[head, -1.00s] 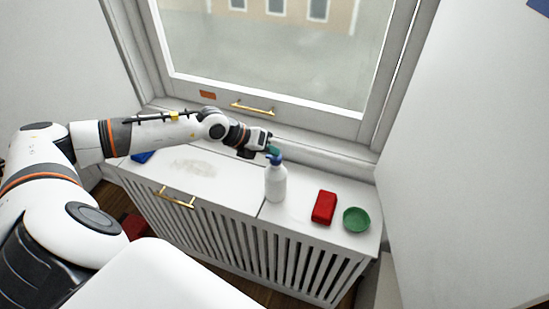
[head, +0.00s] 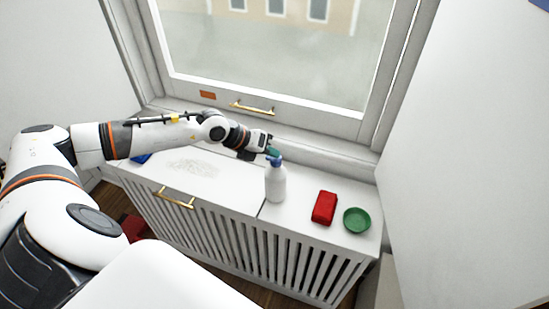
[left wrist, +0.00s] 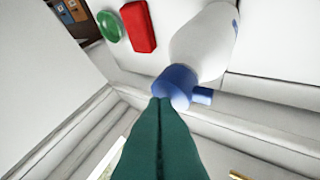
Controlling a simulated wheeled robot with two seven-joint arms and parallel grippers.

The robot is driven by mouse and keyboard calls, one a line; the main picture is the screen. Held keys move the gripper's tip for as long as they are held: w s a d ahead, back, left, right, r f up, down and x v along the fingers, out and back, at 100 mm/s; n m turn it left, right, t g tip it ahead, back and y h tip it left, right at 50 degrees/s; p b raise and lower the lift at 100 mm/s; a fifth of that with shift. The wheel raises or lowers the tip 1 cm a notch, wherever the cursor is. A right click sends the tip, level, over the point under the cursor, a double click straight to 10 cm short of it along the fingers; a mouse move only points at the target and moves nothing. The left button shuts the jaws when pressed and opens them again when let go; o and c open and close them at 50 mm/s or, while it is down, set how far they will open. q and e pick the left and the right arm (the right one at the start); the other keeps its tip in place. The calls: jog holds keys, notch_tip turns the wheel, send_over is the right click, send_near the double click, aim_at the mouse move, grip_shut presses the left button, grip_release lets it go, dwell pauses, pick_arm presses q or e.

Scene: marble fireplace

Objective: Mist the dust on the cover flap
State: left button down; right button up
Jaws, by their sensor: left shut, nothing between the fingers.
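A white spray bottle (head: 276,184) with a blue head (head: 275,159) stands upright on the cabinet top, near the seam beside the cover flap. The cover flap (head: 226,181) is the white left part of the top, with a brass handle (head: 175,198) at its front. A greyish dust patch (head: 193,167) lies on the flap. My left gripper (head: 273,151) is shut and empty, with its green fingertips at the bottle's head. In the left wrist view the shut green fingers (left wrist: 161,135) reach the blue head (left wrist: 174,86); whether they touch it I cannot tell. My right gripper is not in view.
A red block (head: 324,207) and a green dish (head: 356,220) sit right of the bottle. A blue item (head: 142,157) lies at the far left, partly behind my arm. The window frame with its brass handle (head: 252,108) rises behind. The front is slatted (head: 245,245).

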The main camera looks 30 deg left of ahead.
aim_at(271, 159)
pick_arm(q)
jog(key=shift+r, duration=0.45)
notch_tip(271, 159, up, 6)
jog(key=p, duration=0.4)
jog(key=shift+p, duration=0.3)
dwell(2.2)
